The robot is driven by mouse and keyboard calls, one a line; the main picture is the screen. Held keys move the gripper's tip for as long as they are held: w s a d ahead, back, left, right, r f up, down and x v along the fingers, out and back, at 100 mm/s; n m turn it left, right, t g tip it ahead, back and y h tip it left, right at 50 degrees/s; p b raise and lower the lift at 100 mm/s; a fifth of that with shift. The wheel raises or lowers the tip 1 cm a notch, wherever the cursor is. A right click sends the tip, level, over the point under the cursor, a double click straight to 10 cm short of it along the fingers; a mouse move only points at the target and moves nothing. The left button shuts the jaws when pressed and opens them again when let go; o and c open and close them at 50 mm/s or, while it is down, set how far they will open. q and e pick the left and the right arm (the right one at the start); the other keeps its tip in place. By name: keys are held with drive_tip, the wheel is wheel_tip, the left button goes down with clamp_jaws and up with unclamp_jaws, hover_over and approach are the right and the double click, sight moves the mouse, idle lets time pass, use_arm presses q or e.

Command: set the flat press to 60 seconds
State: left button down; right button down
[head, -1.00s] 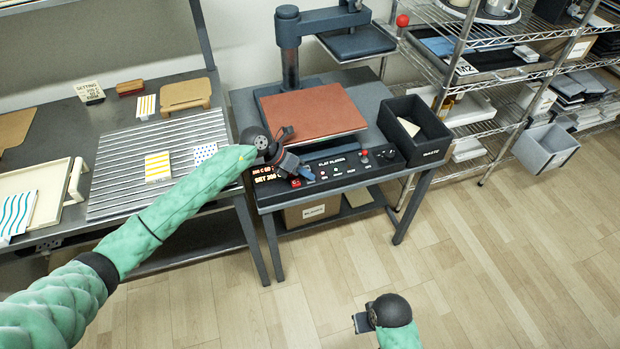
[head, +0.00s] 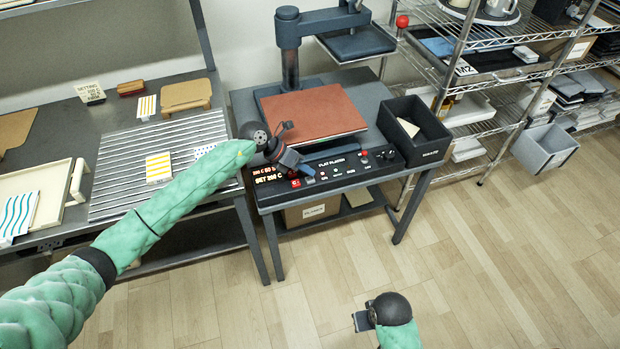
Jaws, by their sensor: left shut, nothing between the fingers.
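The flat press (head: 312,112) stands on a dark table, with a reddish-brown pad and its upper plate (head: 357,42) swung to the back right. Its black control panel (head: 345,168) runs along the front edge, with small buttons and a knob at the right end. The lit orange display (head: 268,175) at the panel's left has two lines; the upper seems to end in a 60-like figure, the lower reads like "SET 200 C", both small. My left gripper (head: 306,174) is shut and empty, over the panel's left part, hiding some of it. My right gripper (head: 361,322) is low over the floor; its fingers are unclear.
A black waste bin (head: 430,148) stands right of the panel. A wire shelf (head: 490,75) is at the right, with a grey bin (head: 545,146) beside it. A striped metal rack (head: 110,185) and cream tray (head: 38,190) lie on the left bench.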

sight(306, 179)
use_arm(q)
drive_tip(key=shift+r+p, duration=0.9)
drive_tip(key=shift+r, duration=1.35)
